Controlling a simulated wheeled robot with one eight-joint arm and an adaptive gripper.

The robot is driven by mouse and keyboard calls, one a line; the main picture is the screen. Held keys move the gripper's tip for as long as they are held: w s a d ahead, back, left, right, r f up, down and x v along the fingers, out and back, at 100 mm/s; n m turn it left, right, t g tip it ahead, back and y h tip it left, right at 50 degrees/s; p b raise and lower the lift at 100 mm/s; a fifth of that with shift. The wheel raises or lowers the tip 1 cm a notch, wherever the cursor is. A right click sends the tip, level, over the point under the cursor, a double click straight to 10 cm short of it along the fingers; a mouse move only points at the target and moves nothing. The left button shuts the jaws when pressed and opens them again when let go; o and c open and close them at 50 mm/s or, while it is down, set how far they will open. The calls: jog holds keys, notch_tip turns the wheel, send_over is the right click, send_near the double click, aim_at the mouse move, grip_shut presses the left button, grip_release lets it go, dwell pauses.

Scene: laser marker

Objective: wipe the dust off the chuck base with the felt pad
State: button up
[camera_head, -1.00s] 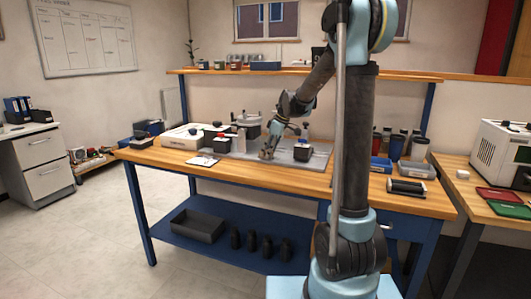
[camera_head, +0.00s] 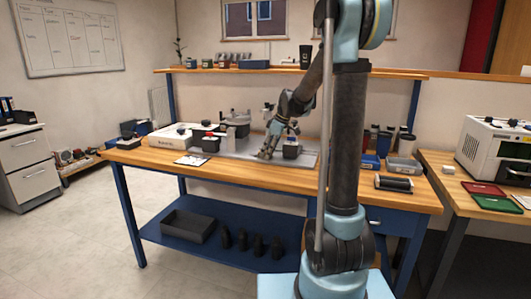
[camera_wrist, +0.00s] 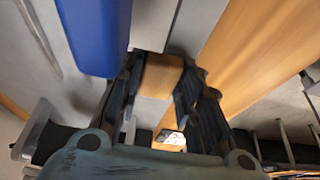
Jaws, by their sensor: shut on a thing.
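My gripper (camera_head: 265,154) is low over the grey metal plate (camera_head: 238,154) on the workbench in the head view, left of a dark block-shaped device. In the wrist view my gripper (camera_wrist: 158,85) has a tan block, apparently the felt pad (camera_wrist: 160,75), between its dark fingers. The fingers are shut on it. The pad is too small to make out in the head view, so I cannot tell whether it touches the plate. I cannot pick out the chuck base with certainty, nor see any dust.
The dark device (camera_head: 291,150) stands close right of my gripper. A blue block (camera_wrist: 95,30) is near the fingers in the wrist view. A white box (camera_head: 172,135) and a paper sheet (camera_head: 192,160) are at the left. Bins (camera_head: 403,166) and a black roller (camera_head: 394,183) are at the right.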

jog(key=shift+s+d, duration=0.25)
jog(key=shift+d, duration=0.4)
jog(key=shift+s+d, duration=0.2)
jog(key=shift+d, duration=0.4)
jog(key=shift+f, duration=0.1)
